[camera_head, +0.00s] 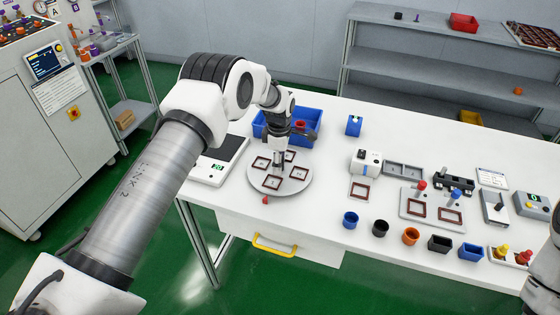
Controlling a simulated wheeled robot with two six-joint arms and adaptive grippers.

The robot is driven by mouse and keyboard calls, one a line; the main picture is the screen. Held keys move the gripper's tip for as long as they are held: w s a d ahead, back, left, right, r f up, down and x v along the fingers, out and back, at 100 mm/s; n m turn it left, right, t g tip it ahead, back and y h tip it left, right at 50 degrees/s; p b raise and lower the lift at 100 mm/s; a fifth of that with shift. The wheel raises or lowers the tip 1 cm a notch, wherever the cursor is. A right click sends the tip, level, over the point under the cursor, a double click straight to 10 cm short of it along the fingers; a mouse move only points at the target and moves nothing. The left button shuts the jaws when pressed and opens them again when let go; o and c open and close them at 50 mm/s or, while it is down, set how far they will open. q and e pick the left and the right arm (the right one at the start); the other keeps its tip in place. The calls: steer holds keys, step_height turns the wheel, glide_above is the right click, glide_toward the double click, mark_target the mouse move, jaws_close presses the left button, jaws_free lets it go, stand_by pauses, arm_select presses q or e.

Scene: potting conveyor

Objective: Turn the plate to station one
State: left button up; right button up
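The round grey plate (294,188) lies flat on the white table, with several dark-red-framed squares on it. A small red marker (265,200) sits at its front edge. My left gripper (279,166) points down over the middle of the plate, its fingertips at or just above the surface. I cannot tell whether it touches the plate or grips something at its centre. The gripper and wrist hide part of the plate's back and middle. At the lower right edge only a piece of my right arm shows; its gripper is out of view.
A blue bin (312,116) stands right behind the plate, a scale (208,172) to its left. To the right are a white device (366,162), a fixture board (432,207) and several small cups, including a blue one (350,219). The table's front edge is close to the plate.

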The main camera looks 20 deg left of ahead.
arm_select(q)
steer(key=shift+r, duration=0.1)
steer(key=shift+d+r, duration=0.15)
steer(key=shift+r, duration=0.2)
step_height(320, 180, up, 11)
stand_by(0.4)
